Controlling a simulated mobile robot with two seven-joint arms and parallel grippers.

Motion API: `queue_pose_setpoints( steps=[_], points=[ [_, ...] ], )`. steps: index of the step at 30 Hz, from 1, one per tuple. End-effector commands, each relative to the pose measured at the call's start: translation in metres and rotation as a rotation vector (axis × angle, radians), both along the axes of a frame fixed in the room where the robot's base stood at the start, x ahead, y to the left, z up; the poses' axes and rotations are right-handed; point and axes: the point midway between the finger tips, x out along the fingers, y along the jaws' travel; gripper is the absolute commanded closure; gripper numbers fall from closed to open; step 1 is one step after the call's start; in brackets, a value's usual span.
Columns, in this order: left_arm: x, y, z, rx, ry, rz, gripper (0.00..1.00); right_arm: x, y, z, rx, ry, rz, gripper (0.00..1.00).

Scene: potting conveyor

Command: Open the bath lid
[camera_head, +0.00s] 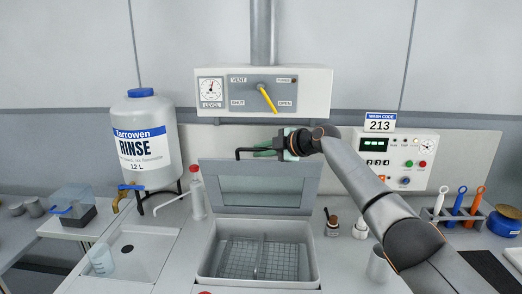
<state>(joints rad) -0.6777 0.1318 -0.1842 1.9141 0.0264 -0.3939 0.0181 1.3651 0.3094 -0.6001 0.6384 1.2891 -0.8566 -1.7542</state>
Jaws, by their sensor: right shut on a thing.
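The bath (210,262) is a grey basin in the middle of the bench, with wire baskets (255,257) visible inside. Its lid (208,180) is grey with a clear window and stands raised, close to upright, at the back of the bath. My right gripper (277,147) is at the lid's top edge, shut on the dark lid handle (248,150). My right arm reaches in from the lower right. The exact finger contact is small and partly hidden. My left gripper is not in view.
A control box with a yellow lever (267,98) hangs above the lid. A rinse canister (146,140) and a red-capped bottle (197,193) stand left. A panel with buttons (395,160) and a rack of colored tools (458,208) are right.

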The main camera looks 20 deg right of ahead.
Motion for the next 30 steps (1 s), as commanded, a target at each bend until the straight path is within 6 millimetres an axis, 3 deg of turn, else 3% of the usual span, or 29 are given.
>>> queue_pose_setpoints(
  steps=[3, 4, 6, 20, 30],
  points=[
    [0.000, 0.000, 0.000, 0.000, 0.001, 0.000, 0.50, 0.000, 0.000, -0.003, -0.001, 0.005, 0.001, 1.00],
    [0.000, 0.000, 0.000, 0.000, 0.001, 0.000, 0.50, 0.000, 0.000, -0.003, -0.001, 0.005, 0.001, 0.82],
    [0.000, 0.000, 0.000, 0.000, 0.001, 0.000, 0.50, 0.000, 0.000, -0.002, -0.001, 0.004, 0.000, 0.74],
    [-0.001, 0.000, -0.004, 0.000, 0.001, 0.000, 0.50, -0.005, -0.004, 0.002, 0.000, -0.002, 0.001, 0.74],
    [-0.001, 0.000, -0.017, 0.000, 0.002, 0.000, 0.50, -0.037, -0.024, 0.016, -0.003, -0.002, 0.000, 0.74]
  ],
)
